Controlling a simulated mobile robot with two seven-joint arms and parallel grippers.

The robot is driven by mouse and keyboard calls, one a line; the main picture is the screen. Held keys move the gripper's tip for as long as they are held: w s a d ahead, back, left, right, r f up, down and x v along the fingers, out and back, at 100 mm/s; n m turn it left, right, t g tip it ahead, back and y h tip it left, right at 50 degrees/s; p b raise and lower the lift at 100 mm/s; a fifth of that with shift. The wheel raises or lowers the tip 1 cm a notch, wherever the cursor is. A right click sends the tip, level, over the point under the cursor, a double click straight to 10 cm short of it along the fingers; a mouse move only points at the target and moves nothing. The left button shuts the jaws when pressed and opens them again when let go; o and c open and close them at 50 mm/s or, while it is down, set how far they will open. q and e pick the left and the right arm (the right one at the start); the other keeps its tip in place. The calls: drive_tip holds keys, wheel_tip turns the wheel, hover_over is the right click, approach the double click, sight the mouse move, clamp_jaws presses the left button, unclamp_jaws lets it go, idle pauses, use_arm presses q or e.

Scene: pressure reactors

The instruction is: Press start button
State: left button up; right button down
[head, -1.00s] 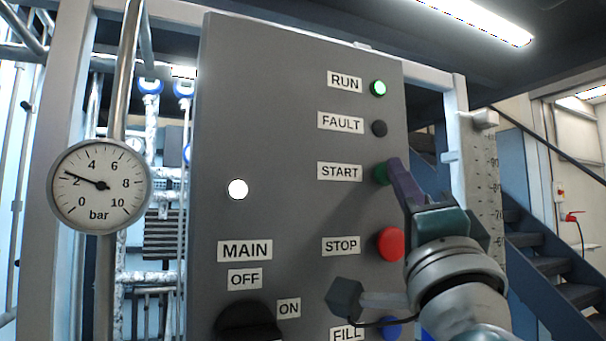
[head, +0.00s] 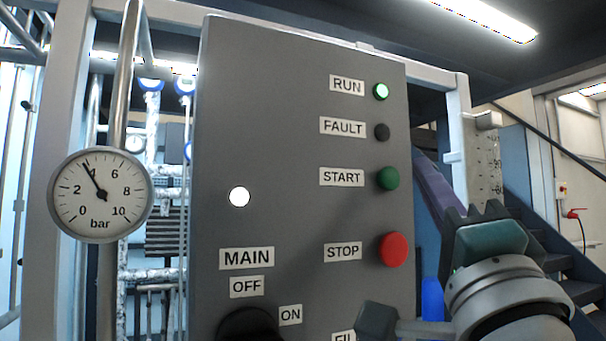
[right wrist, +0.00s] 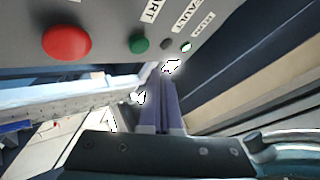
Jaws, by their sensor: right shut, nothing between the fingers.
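The green START button (head: 388,178) sits on the grey control panel (head: 290,130), beside its START label (head: 341,177). It also shows in the right wrist view (right wrist: 138,43). My right gripper (head: 422,160) is shut and empty, its purple fingers pointing up and forward. In the head view the fingertips are just right of the START button and the panel's edge, apart from the button. In the right wrist view the fingers (right wrist: 160,105) show below the button with a gap between. The left gripper is not in view.
The green RUN lamp (head: 381,91) is lit and the FAULT lamp (head: 382,132) is dark. The red STOP button (head: 392,249) is below START. A black MAIN knob (head: 248,325) is lower left. The pressure gauge (head: 100,195) reads about 4 bar. Stairs stand behind on the right.

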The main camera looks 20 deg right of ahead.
drive_tip(key=s, duration=0.3)
drive_tip(key=shift+d, duration=0.1)
idle(0.6)
drive_tip(key=shift+w, duration=0.1)
